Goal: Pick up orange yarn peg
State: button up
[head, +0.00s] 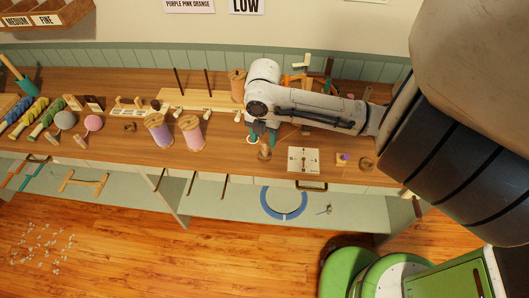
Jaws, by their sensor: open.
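My gripper (262,136) points down over the long wooden bench top, with its dark teal fingers apart. A small tan peg-like piece (264,152) stands just below the fingers; I cannot tell whether they touch it or whether it carries orange yarn. An orange-brown spool (238,86) stands upright to the left of my arm, near the back. An orange wooden frame (296,80) is partly hidden behind my arm. No peg is clearly readable as the orange yarn peg at this size.
Purple (159,132) and pink (191,132) spools stand left of my gripper. A pale square plate (303,160) lies to its right, near the bench's front edge. A wooden rack (190,98) with two dark upright rods stands behind. Bare bench (225,150) shows between.

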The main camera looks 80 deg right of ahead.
aim_at(265, 146)
jog(key=shift+s+f, duration=0.15)
jog(key=shift+f, duration=1.7)
jog(key=shift+c, duration=0.4)
grip_shut()
